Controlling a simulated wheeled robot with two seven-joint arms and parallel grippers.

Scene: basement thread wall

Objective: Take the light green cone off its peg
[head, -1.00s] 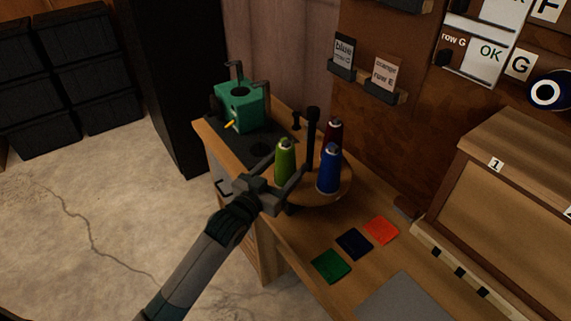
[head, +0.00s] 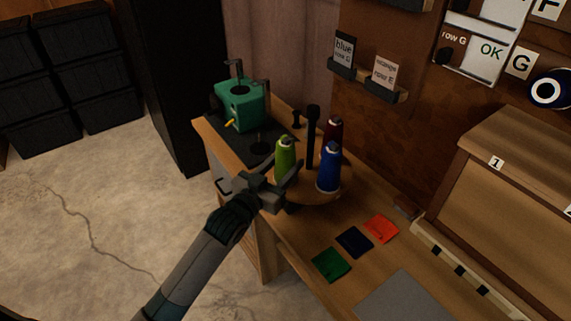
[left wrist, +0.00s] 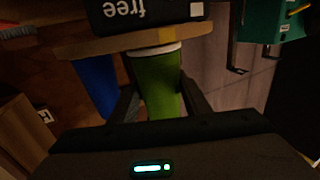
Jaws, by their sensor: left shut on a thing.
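The light green cone (head: 285,159) stands upright at the left side of a round wooden stand (head: 318,196) on the bench. In the left wrist view the light green cone (left wrist: 157,84) shows upside down between the two fingers (left wrist: 157,103). Its base is close to the wooden disc (left wrist: 110,43); I cannot tell whether they touch. The peg inside the cone is hidden. My right gripper is not in view.
A blue cone (head: 329,168) and a dark red cone (head: 333,134) stand on the same stand, around a dark post (head: 312,136). A green machine (head: 241,106) is behind on the bench. Green, dark blue and orange squares (head: 381,229) lie in front.

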